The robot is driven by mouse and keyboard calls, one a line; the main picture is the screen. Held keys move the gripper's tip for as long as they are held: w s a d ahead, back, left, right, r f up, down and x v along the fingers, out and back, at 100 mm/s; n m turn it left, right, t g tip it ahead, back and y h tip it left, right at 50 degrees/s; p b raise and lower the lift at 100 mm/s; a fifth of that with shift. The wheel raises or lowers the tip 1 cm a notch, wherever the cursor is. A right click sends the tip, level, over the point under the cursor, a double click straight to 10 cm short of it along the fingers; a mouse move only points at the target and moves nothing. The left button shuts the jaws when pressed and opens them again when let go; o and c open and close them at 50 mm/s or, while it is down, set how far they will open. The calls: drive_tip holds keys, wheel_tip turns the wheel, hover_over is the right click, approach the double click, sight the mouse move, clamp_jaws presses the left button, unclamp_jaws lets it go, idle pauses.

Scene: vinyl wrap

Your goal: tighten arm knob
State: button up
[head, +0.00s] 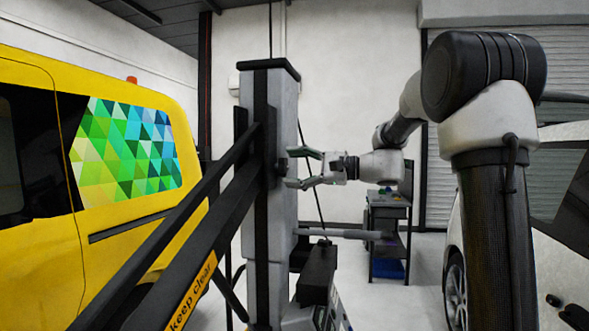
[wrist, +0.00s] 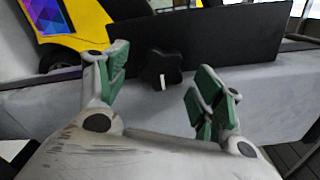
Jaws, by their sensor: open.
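The arm knob is black and lobed, with a short white mark on its face. In the wrist view the knob (wrist: 152,66) sits on a black plate (wrist: 225,45) fixed to a grey column. In the head view the knob (head: 281,164) shows small and dark on the column's right side. My gripper (head: 303,168) is open and empty, its fingertips pointing at the column close to the knob. In the wrist view my gripper (wrist: 165,82) has green-padded fingers on either side of the knob in the picture. I see no contact with the knob.
The grey column (head: 283,215) carries dark diagonal beams (head: 190,215), one with a "keep clear" label. A yellow van (head: 40,240) with a patterned window stands left. A tool cart (head: 388,225) stands behind my arm, and a white car (head: 570,250) is at right.

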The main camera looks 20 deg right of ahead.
drive_tip(key=v, duration=1.2)
